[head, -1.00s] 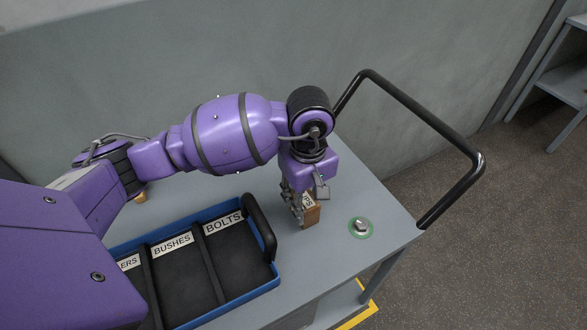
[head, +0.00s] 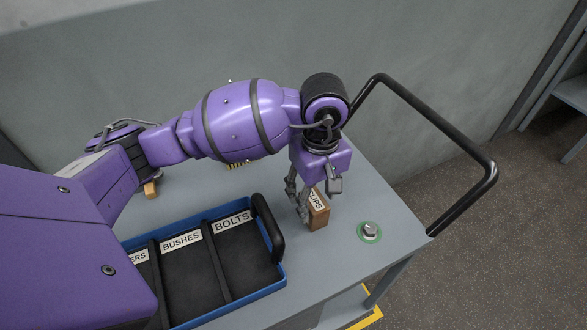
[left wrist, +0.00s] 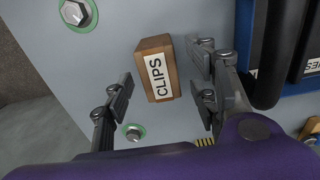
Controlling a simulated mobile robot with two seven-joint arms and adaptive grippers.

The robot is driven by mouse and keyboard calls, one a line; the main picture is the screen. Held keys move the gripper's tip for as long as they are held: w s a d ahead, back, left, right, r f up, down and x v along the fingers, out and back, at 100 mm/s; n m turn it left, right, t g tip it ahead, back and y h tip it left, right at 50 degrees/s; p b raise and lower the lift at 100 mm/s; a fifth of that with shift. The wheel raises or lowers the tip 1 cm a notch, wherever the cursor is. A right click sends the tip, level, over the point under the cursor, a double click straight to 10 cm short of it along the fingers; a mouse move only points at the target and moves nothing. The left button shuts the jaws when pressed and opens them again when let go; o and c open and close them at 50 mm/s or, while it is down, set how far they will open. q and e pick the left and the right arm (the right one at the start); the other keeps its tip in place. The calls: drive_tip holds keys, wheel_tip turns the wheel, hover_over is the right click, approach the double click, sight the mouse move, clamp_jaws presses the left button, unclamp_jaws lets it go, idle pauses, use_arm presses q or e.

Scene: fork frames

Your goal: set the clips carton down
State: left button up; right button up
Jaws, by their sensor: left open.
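The clips carton (head: 319,213), a small brown box with a white CLIPS label, stands upright on the grey cart top (head: 345,258). My left gripper (head: 308,203) is above and around it, fingers pointing down. In the left wrist view the carton (left wrist: 158,69) lies between the spread fingers (left wrist: 163,88), with gaps visible on both sides. The gripper is open. In the head view a finger and the gripper body hide part of the carton. My right gripper is not in view.
A blue tray (head: 262,291) with black dividers and labels including BUSHES and BOLTS sits left of the carton. A metal bolt (head: 370,230) in a green ring is to the right. A black handle (head: 440,122) rises at the cart's far end. Bare top lies in front of the carton.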

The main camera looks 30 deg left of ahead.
sight(315, 201)
use_arm(q)
wheel_tip(315, 201, up, 10)
drive_tip(key=shift+f, duration=0.2)
drive_tip(key=shift+f, duration=0.1)
idle(0.4)
